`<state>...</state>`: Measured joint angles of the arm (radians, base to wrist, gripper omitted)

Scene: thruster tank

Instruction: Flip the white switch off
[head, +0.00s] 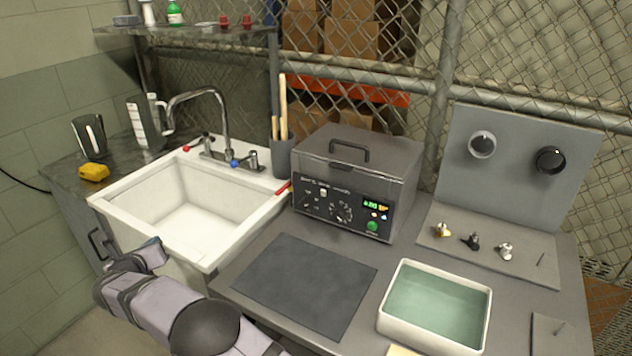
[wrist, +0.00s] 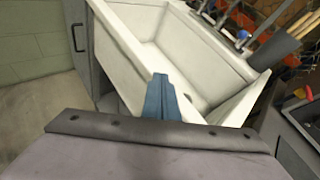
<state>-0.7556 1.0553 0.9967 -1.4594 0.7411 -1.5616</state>
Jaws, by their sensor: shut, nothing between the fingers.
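A grey lidded machine (head: 356,178) stands on the counter. Its dark front panel (head: 318,205) carries a small white switch (head: 323,192), a dial (head: 341,213), a green display (head: 371,205) and a green button (head: 372,226). The switch is too small to tell which way it is set. My gripper (head: 155,245) is at the left, by the sink's front edge, well apart from the machine. In the wrist view its blue fingers (wrist: 160,98) are together and hold nothing. The white switch does not show in the wrist view.
A white sink (head: 195,208) with a faucet (head: 222,125) lies left of the machine. A dark mat (head: 305,283) lies in front of it. A tray of greenish liquid (head: 436,302) and a grey board with knobs (head: 520,170) are to the right.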

